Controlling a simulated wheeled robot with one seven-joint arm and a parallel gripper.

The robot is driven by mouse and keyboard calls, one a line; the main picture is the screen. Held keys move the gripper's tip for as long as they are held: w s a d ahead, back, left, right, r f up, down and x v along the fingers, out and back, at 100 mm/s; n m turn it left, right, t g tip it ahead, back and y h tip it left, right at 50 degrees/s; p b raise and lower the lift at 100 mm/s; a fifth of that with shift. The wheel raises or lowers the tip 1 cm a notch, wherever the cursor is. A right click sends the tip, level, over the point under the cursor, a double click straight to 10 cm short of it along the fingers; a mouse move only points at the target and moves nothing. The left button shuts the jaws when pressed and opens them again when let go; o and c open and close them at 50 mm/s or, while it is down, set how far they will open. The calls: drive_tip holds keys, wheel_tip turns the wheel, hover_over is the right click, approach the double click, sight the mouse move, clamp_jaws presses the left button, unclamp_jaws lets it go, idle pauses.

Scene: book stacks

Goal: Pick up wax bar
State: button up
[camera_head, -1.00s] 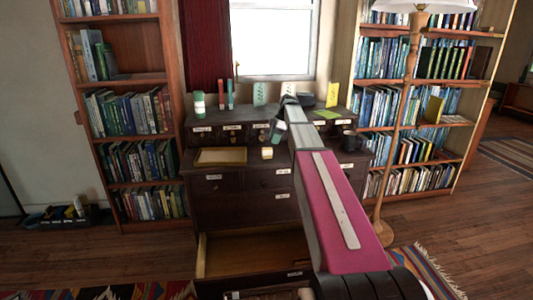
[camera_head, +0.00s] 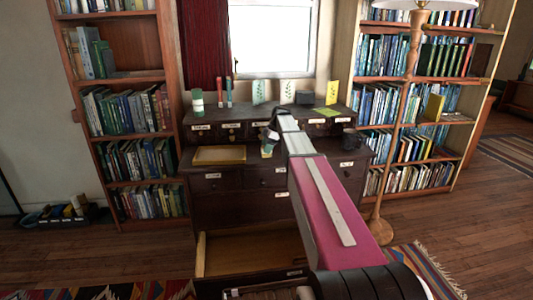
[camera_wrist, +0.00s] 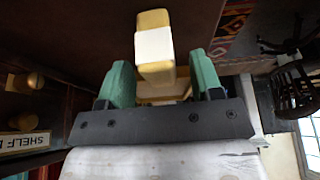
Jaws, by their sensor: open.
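The wax bar is a yellow block with a white paper band; it shows in the wrist view (camera_wrist: 155,47), just ahead of and between my two green fingertips. My gripper (camera_wrist: 160,82) is open, with visible room on both sides of the bar. In the head view my gripper (camera_head: 268,143) is low over the front ledge of the dark wooden cabinet (camera_head: 235,207), and it hides most of the bar. I cannot tell from these views whether the fingers touch the bar.
A shallow yellow tray (camera_head: 219,155) lies left of my gripper on the ledge. A dark cup (camera_head: 350,139) stands to the right. Small drawers with knobs rise behind the ledge. A lower drawer (camera_head: 255,250) is pulled out. Cards and a green-white cylinder (camera_head: 197,101) stand on top.

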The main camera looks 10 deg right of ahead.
drive_tip(key=shift+x, duration=1.05)
drive_tip(key=c, duration=1.1)
drive_tip(key=shift+r, duration=0.15)
drive_tip(key=shift+r, duration=0.5)
drive_tip(key=r, duration=0.3)
drive_tip(key=shift+s+a+r, duration=0.2)
drive_tip(key=shift+s+a, duration=0.15)
drive_tip(key=shift+a, duration=0.05)
drive_tip(key=s+a+r, duration=0.5)
drive_tip(key=a+r, duration=0.1)
drive_tip(key=a, duration=0.3)
drive_tip(key=shift+s+r, duration=0.2)
drive_tip(key=shift+s, duration=0.05)
